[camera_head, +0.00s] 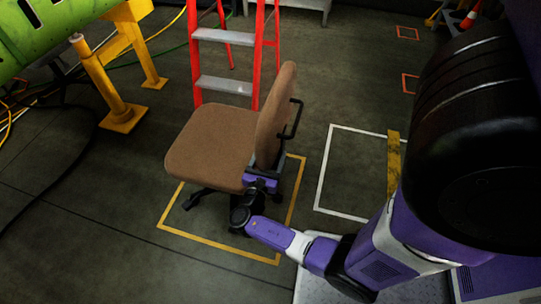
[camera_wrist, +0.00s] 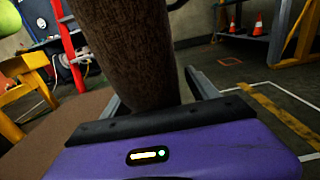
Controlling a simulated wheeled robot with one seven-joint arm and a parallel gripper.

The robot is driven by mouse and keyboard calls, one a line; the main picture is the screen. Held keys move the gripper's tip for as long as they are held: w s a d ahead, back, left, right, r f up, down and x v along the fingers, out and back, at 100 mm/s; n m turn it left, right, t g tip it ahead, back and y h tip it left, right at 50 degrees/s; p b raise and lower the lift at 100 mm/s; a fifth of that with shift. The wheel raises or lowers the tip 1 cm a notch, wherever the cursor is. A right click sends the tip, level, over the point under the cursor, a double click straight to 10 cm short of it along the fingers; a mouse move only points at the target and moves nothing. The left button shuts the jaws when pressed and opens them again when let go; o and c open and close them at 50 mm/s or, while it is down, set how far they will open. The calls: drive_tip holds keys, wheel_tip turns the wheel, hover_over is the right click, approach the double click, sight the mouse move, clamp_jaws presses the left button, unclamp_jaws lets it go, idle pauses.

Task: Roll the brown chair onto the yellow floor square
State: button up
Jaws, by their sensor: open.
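The brown chair (camera_head: 211,142) stands upright over the yellow floor square (camera_head: 219,245), its seat facing left and overhanging the square's far left part. The visible part of its dark wheeled base lies within the yellow outline; the rest is hidden under the seat and behind my arm. My gripper (camera_head: 264,172) is at the lower part of the chair's backrest. In the wrist view the open fingers of my gripper (camera_wrist: 157,100) stand on either side of the brown backrest (camera_wrist: 125,50). I cannot tell whether they touch it.
A red stepladder (camera_head: 224,86) stands close behind the chair. A yellow stand (camera_head: 117,112) under a green part (camera_head: 45,30) is at the left. A white floor outline (camera_head: 322,180) lies right of the yellow square. The floor in front left is clear.

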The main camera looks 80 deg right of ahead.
drive_tip(key=a, duration=0.7)
drive_tip(key=shift+w+a+p, duration=0.25)
drive_tip(key=shift+a+p, duration=0.15)
drive_tip(key=shift+p, duration=0.05)
drive_tip(key=shift+a, duration=0.1)
